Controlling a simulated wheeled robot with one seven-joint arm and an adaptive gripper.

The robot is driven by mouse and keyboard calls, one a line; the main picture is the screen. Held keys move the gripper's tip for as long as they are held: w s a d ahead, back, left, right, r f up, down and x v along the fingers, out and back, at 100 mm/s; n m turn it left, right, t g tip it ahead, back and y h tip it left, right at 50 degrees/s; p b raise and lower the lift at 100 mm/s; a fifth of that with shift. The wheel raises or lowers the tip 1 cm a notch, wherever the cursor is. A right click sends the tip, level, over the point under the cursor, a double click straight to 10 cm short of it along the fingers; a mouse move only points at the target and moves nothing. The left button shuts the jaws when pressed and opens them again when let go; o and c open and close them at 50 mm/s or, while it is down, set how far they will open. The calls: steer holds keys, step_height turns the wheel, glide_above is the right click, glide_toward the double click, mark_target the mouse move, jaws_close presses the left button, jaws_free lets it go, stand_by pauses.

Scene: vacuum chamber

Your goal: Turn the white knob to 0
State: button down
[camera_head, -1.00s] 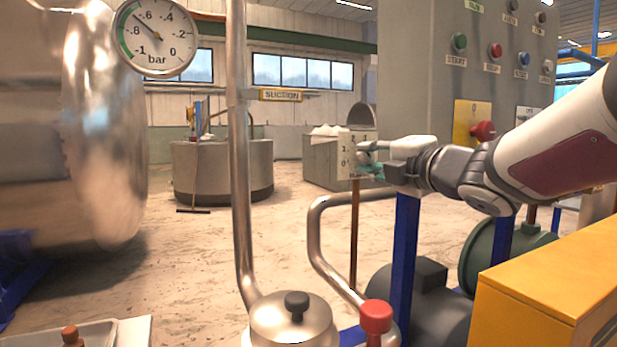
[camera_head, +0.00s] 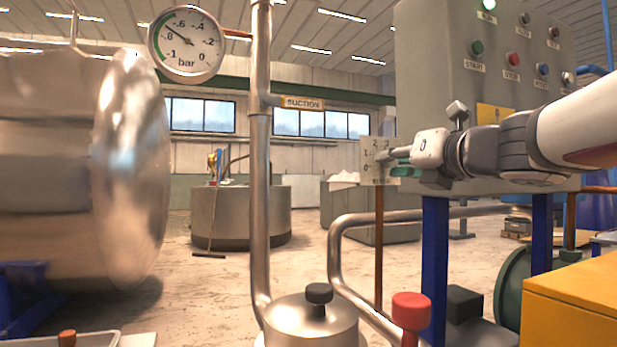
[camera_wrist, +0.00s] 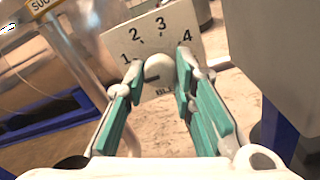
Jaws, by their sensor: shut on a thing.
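The white knob (camera_wrist: 152,72) sits on a pale square dial plate (camera_wrist: 172,22) marked 1, 2, 3 and 4 in the wrist view. A partly covered label starting "BL" is below the knob. My gripper (camera_wrist: 155,80) has its green-padded fingers on either side of the knob, shut on it. The 0 is hidden there. In the head view, the dial plate (camera_head: 379,148) stands on a brown post, and my gripper (camera_head: 392,163) reaches it from the right. The 0 shows at its lower left; the fingers cover the knob, so its setting cannot be read.
A grey control panel (camera_head: 440,60) with buttons stands behind my arm, its RUN lamp (camera_head: 489,4) lit green. A steel pipe (camera_head: 259,190) rises left of the dial. A vacuum gauge (camera_head: 186,44) reads near -.8. A red-capped valve (camera_head: 411,310) and yellow box (camera_head: 575,300) are below.

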steer(key=n+b, duration=0.2)
steer(key=n, duration=0.2)
steer(key=shift+f+b, duration=0.25)
steer(key=shift+b, duration=0.15)
stand_by(0.4)
steer(key=c, duration=1.4)
jaws_free()
steer(key=shift+o, duration=0.2)
steer(key=shift+r, duration=0.1)
steer(key=v, duration=1.2)
steer(key=shift+r, duration=0.1)
